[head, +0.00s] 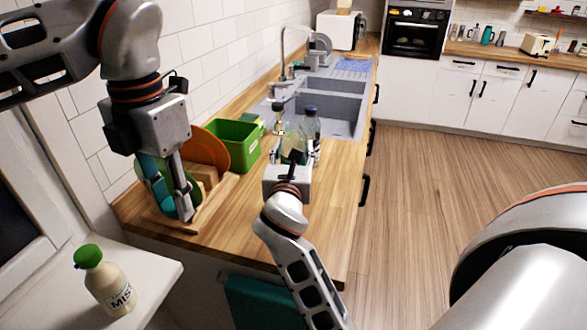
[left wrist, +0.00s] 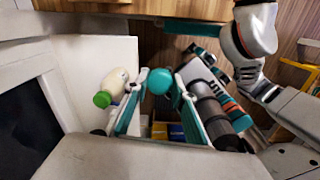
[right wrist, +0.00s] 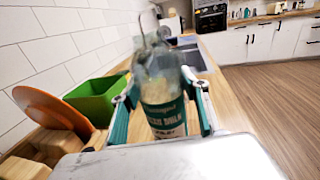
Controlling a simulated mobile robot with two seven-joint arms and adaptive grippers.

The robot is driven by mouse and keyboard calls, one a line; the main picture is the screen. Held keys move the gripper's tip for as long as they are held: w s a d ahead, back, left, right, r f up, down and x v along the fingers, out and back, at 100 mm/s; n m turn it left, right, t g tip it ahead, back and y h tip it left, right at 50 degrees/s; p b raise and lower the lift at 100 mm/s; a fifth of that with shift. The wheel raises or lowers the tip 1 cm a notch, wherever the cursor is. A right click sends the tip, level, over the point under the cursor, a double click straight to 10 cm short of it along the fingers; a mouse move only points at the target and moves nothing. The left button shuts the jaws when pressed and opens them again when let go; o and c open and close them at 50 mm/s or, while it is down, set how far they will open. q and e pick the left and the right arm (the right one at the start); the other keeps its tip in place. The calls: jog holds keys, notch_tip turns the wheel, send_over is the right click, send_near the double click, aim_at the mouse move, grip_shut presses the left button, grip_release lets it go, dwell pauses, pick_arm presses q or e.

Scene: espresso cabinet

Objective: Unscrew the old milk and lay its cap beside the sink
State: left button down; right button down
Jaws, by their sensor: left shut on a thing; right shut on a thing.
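A clear glass bottle with a teal-and-white label reading "MILK", the old milk (right wrist: 163,110), is upright in my right gripper (head: 294,160), whose fingers are shut around its sides in the right wrist view. Its top is blurred there, but I see no cap on it. My left gripper (head: 178,212) is over the near left end of the counter, well apart from the bottle. In the left wrist view, a round teal cap (left wrist: 160,81) is pinched between its fingertips. The sink (head: 335,108) is set in the counter beyond the bottle.
A green bin (head: 232,145) and a rack with an orange plate (head: 205,146) stand along the wall. A dark-capped bottle (head: 312,122) is close to my right gripper. A green-capped bottle (head: 105,282) stands on the white ledge. The near right counter (head: 325,215) is clear.

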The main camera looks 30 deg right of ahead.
pick_arm(q)
jog(key=shift+f+b, duration=0.5)
jog(key=shift+f, duration=0.05)
pick_arm(e)
jog(key=shift+f, duration=2.4)
jog(key=c, duration=1.1)
grip_release()
jog(key=shift+f, duration=0.15)
jog(key=shift+r, duration=0.2)
pick_arm(q)
jog(key=shift+r, duration=0.1)
